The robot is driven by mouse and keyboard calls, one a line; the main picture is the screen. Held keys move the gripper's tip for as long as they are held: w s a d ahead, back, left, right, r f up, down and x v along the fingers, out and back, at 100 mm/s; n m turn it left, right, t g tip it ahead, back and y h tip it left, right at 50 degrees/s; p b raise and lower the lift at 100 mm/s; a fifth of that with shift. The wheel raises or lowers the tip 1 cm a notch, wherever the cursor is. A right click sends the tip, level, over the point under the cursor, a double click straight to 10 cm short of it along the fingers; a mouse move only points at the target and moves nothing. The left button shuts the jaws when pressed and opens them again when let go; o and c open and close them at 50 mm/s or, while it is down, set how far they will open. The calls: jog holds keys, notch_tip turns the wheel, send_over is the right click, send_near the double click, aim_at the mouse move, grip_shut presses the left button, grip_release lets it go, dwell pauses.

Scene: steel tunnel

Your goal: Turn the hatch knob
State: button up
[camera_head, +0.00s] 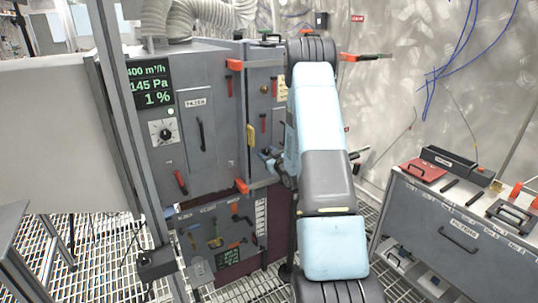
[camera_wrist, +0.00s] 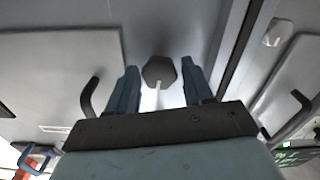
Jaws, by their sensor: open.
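A dark, many-sided knob (camera_wrist: 158,72) with a pale pointer-like strip sits on a grey panel in the wrist view. My gripper (camera_wrist: 159,68) is open, with one blue-grey finger on each side of the knob. Gaps show between the knob and both fingers, and I cannot tell how deep the fingers reach. In the head view my gripper (camera_head: 270,158) is small and partly hidden by my arm, close to the front of the grey cabinet (camera_head: 215,160). The knob is not clear in that view.
Dark bar handles stand left (camera_wrist: 88,98) and right (camera_wrist: 290,115) of my fingers. The cabinet has red latches (camera_head: 181,182), a white dial (camera_head: 163,132) and a green-text display (camera_head: 150,86). A grey tool bench (camera_head: 455,235) stands at the right, over a grated floor.

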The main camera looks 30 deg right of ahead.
jog(key=shift+c, duration=0.4)
jog(key=c, duration=0.7)
jog(key=shift+n, duration=0.6)
jog(key=o, duration=0.8)
jog(key=shift+c, duration=0.2)
jog(key=s, duration=1.3)
jog(key=shift+s+d, duration=0.2)
jog(key=shift+s, duration=0.2)
